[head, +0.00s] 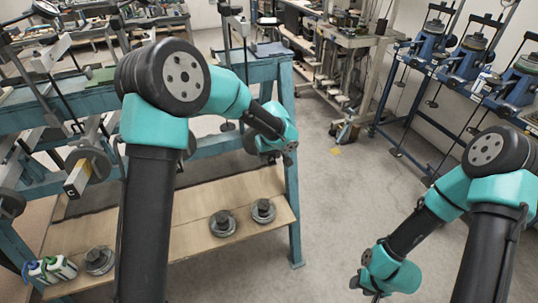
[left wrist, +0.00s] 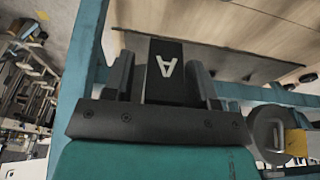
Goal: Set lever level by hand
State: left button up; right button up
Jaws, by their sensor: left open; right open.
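In the left wrist view, my left gripper (left wrist: 163,88) is open, with one finger on each side of a dark block marked with a white A (left wrist: 165,68). I cannot tell whether the fingers touch it. In the head view, my left gripper (head: 276,154) is at the right end of the teal frame (head: 290,130), and my arm hides most of the lever there. My right gripper (head: 370,291) is low at the right, empty and away from the frame.
Round weights (head: 222,223) stand on the wooden lower shelf (head: 190,240). In the left wrist view, a grey disc (left wrist: 268,130) with a yellow block (left wrist: 297,142) is at the right. Open floor (head: 330,220) lies between my arms.

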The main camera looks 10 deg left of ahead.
pick_arm(q)
jog(key=v, duration=1.7)
jog(key=shift+r, duration=0.2)
jog(key=shift+s+d+f, duration=0.1)
jog(key=s+d+f+m+h, duration=0.1)
jog(key=d+f+m+h, duration=0.2)
jog(key=f, duration=0.9)
jog(key=d+f+m+h, duration=0.1)
jog(key=d+f+h, duration=0.35)
jog(key=f, duration=0.75)
jog(key=s+a+f+y, duration=0.2)
jog(key=s+f, duration=0.2)
jog(key=f, duration=0.4)
jog(key=s+a+f, duration=0.4)
jog(key=s+a, duration=0.4)
jog(key=s, duration=0.2)
jog(key=s+a+f+g, duration=0.1)
jog(key=s+a+f, duration=0.4)
jog(key=s+a, duration=0.3)
jog(key=s, duration=0.3)
jog(key=shift+m, duration=0.3)
jog(key=shift+s+f+y, duration=0.1)
jog(key=shift+s+y, duration=0.05)
jog(key=shift+y, duration=0.1)
